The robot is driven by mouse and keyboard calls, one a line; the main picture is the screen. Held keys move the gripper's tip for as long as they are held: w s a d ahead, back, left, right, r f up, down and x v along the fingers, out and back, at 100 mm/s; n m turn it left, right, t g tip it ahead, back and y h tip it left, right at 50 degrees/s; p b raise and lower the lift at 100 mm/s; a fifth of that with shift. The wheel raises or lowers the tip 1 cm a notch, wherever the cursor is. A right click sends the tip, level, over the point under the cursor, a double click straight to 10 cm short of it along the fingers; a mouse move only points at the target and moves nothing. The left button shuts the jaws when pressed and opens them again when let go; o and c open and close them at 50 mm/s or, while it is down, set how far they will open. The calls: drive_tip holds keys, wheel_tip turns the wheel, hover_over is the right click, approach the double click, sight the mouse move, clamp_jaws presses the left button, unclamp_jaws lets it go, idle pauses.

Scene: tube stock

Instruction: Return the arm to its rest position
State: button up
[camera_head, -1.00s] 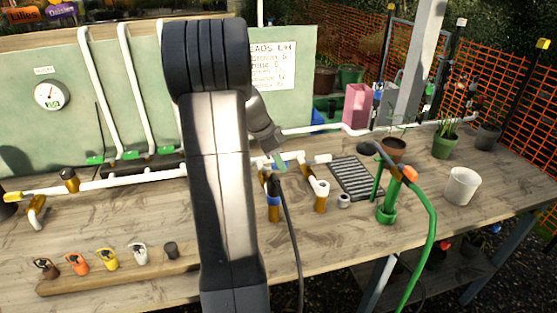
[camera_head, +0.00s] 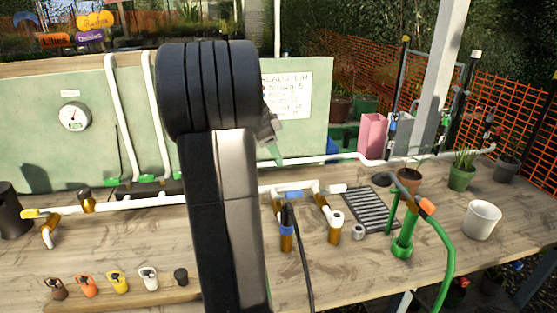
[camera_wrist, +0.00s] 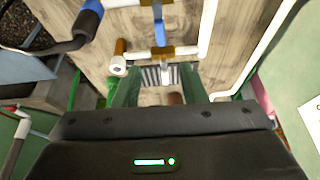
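My arm rises through the middle of the camera_head view and hides part of the bench and back board. My gripper (camera_head: 276,152) shows just right of the arm's upper joint, its green fingers pointing down in front of the green board (camera_head: 320,135). It appears above the white pipe assembly with a blue section (camera_head: 293,194). In the camera_wrist view, the two green fingers of my gripper (camera_wrist: 160,75) stand apart with nothing held between them. The blue section (camera_wrist: 159,32) lies beyond the fingertips there.
The wooden bench (camera_head: 130,245) carries a row of coloured clips (camera_head: 118,282), a metal grate (camera_head: 368,208), a green tap stand with hose (camera_head: 404,235), a white pot (camera_head: 482,220) and plant pots (camera_head: 461,178). A long white pipe runs along the back.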

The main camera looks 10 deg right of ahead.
sight(294, 191)
drive_tip(key=x, duration=1.4)
drive_tip(key=shift+w+r+p, duration=0.15)
drive_tip(key=shift+r+p, duration=0.05)
drive_tip(key=shift+p, duration=0.35)
drive_tip(key=shift+n, duration=0.4)
drive_tip(key=shift+f, duration=0.1)
drive_tip(key=shift+f+m+b, duration=0.1)
drive_tip(key=shift+m+b, duration=0.2)
drive_tip(key=shift+b, duration=0.1)
